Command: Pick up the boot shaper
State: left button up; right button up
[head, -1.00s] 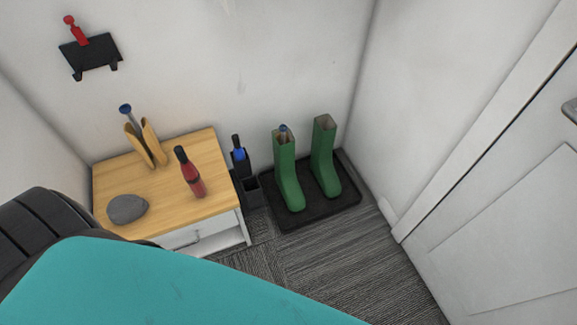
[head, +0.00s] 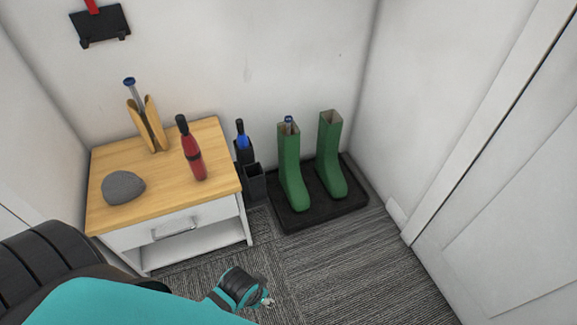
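A boot shaper (head: 151,132) with two tan, wood-coloured halves and a blue-topped rod stands upright on the wooden top of the small cabinet (head: 215,150), near the wall. A similar blue knob (head: 289,120) shows in the opening of the left green boot (head: 291,175); what is below it is hidden inside the boot.
A red bottle-like object (head: 191,152) and a grey stone (head: 123,187) share the cabinet top. A black holder (head: 254,182) with a blue-banded item stands beside it. The right green boot (head: 330,160) is on the black tray (head: 300,218). Carpet in front is clear.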

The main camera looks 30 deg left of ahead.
aim_at(147, 120)
jog(key=u, duration=1.85)
